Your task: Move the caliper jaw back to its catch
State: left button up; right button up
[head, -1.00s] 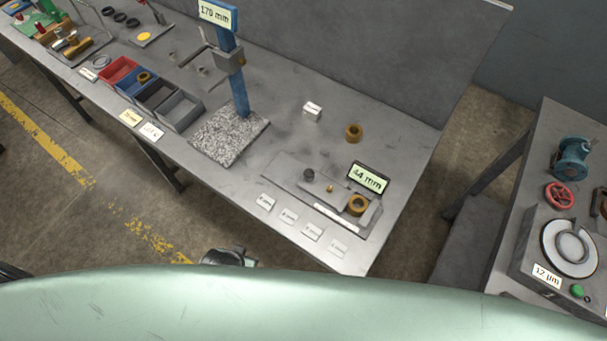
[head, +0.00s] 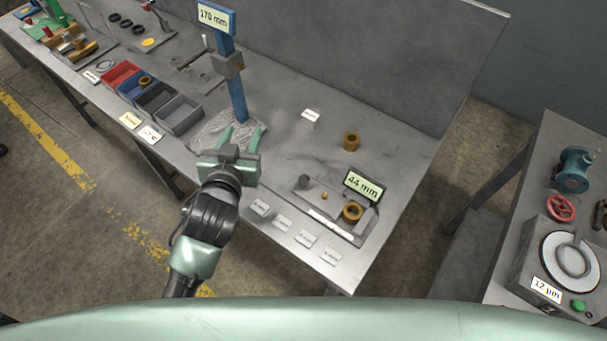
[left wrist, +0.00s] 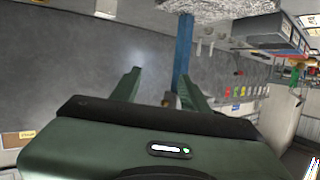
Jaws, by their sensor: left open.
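The caliper station (head: 366,237) lies at the bench's front right corner, with a display reading 44 mm (head: 364,185). A grey slide with a dark knob (head: 304,181) and a small brass knob (head: 324,195) sits on it. A brass ring (head: 352,212) is at its right end, beside a grey block. I cannot make out the catch. My left gripper (head: 241,132) is open and empty, to the left of the caliper, in front of the blue gauge column and over its granite base. Its fingers also show in the left wrist view (left wrist: 160,78). My right gripper is out of view.
The blue column (head: 236,95) with a 170 mm display stands just behind my left gripper. Colored bins (head: 181,113) are to its left. Several white labels (head: 282,222) line the front edge. Another brass ring (head: 351,140) and a white block (head: 310,118) stand behind the caliper.

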pick_arm(q)
jog(key=w+d+r+m+t+h, duration=0.3)
jog(key=d+r+t+h, duration=0.2)
jog(key=d+r, duration=0.6)
jog(key=s+d+r+m+g+h, duration=0.4)
jog(key=d+r+m+h, duration=0.6)
jog(key=r+h, duration=0.15)
jog(key=s+d+f+m+g+h, duration=0.2)
jog(key=s+d+m+g+h, duration=0.2)
jog(key=s+d+m+g, duration=0.8)
jog(key=m+g+y, duration=0.1)
jog(key=g+y, duration=0.3)
jog(key=y, duration=1.7)
send_over(304, 179)
jog(key=f, duration=2.2)
jog(key=shift+d+f, duration=0.2)
jog(key=shift+d, duration=0.05)
jog(key=shift+a+f, duration=0.2)
jog(key=shift+a, duration=0.1)
notch_tip(304, 179, down, 7)
jog(key=shift+d+f+p, duration=0.1)
jog(key=shift+f+p, duration=0.05)
jog(key=shift+p, duration=0.55)
